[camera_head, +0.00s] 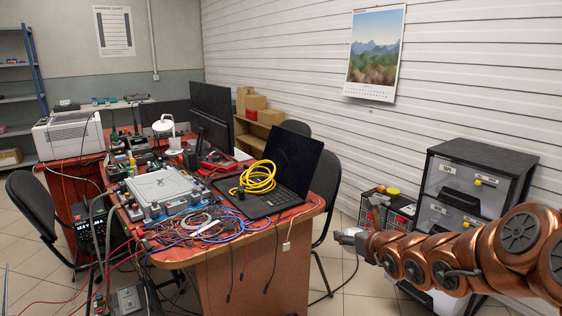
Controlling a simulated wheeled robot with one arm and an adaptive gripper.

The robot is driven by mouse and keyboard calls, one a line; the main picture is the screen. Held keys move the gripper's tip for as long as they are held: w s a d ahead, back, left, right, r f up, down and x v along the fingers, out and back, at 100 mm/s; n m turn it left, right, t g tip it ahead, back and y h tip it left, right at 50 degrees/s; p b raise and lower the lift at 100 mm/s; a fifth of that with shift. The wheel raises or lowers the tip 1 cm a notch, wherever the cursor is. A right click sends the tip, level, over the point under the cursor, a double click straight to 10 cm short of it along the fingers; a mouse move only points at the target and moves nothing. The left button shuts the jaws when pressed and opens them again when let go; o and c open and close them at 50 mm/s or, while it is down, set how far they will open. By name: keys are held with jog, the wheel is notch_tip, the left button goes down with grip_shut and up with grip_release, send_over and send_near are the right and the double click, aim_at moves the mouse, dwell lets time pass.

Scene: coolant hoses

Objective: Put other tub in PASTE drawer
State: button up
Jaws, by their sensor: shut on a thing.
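My copper arm reaches in from the right. A small yellow tub-like thing (392,191) sits on top of the low drawer unit (403,207). The tall dark cabinet (484,150) at the right has light drawer fronts with labels too small to read. A yellow item shows at its top drawer (458,181).
A red-topped desk (290,214) fills the middle, with a laptop (289,168), a coiled yellow cable (258,177), instruments and loose wires. Black chairs stand around it. Some tiled floor (336,296) is free between the desk and my arm.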

aim_at(351, 229)
notch_tip(351, 229, up, 19)
jog(key=p, duration=1.8)
jog(key=shift+r, duration=0.15)
